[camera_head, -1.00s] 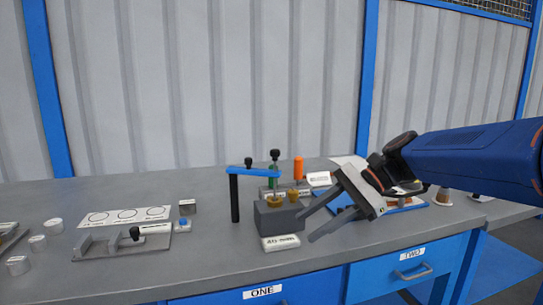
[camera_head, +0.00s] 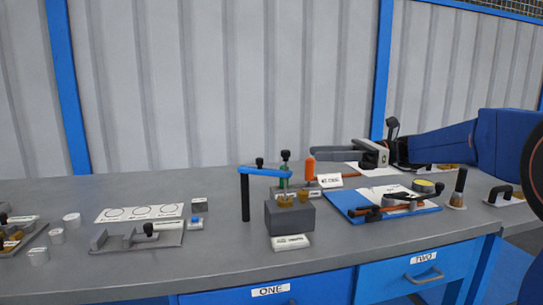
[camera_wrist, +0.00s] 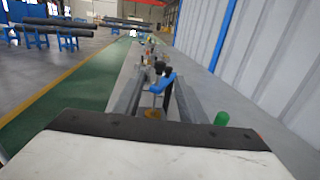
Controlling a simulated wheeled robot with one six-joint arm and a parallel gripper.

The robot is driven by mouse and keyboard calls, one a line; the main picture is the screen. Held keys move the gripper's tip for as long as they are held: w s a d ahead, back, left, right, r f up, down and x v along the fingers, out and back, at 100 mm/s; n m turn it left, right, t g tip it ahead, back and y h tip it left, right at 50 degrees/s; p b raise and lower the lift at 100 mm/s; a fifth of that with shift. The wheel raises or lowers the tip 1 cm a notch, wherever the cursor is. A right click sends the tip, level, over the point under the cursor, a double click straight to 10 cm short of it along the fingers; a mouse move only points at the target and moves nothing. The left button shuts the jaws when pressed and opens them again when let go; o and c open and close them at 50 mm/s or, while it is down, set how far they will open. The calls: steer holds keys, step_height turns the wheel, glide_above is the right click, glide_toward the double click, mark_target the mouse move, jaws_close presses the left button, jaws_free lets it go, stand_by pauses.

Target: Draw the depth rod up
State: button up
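The depth rod (camera_head: 285,181) stands upright at the end of a blue arm (camera_head: 263,171), with a black knob (camera_head: 285,155) on top. The blue arm sits on a black post (camera_head: 245,198). Below the rod is a dark grey block (camera_head: 290,217) with brass pieces on top. My gripper (camera_head: 314,157) is level, pointing left, to the right of the knob and apart from it. In the wrist view its fingers (camera_wrist: 158,84) are spread and empty, with the blue arm (camera_wrist: 163,84) and dark knobs (camera_wrist: 159,67) ahead between them.
An orange-topped tool (camera_head: 310,166) and a green handle (camera_wrist: 222,118) stand close behind the block. A blue tray (camera_head: 345,205) with tools lies to the right. A grey fixture (camera_head: 130,240) and a white card (camera_head: 140,213) lie left. The bench front is mostly clear.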

steer(key=s+a, duration=0.2)
steer(key=a, duration=1.2)
